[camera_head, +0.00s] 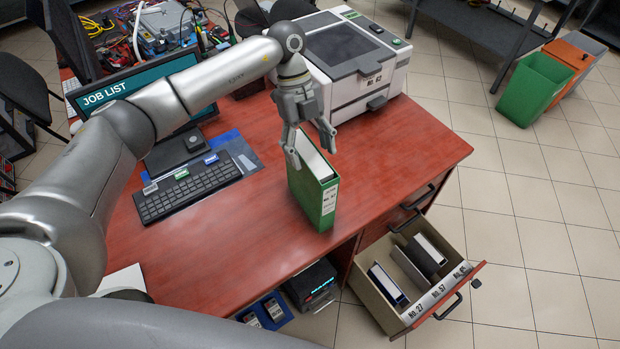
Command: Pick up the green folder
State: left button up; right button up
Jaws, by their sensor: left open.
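The green folder (319,199) stands upright on the red-brown desk (232,237), near the desk's front edge. Its spine with a white label faces the camera. My left gripper (311,155) is open above the folder, with one finger on each side of its top. I cannot tell whether the fingers touch it. The gripper hides part of the folder's top. My right gripper is not in view.
A white machine (352,61) stands behind the folder. A keyboard (187,190) and a monitor (150,85) are to the left. An open drawer (425,304) with several binders juts out at the front right. A green bin (532,88) stands on the floor.

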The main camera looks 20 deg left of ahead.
aim_at(310, 182)
pick_arm(q)
jog(key=p+x, duration=0.1)
jog(key=x, duration=0.1)
jog(key=p+x, duration=0.1)
jog(key=x, duration=0.1)
jog(key=shift+s, duration=0.45)
jog(key=shift+d+f, duration=0.15)
jog(key=shift+f, duration=0.4)
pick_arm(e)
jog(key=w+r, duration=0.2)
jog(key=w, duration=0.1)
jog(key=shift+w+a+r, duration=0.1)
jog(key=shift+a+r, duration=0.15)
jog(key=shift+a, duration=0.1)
pick_arm(q)
grip_shut()
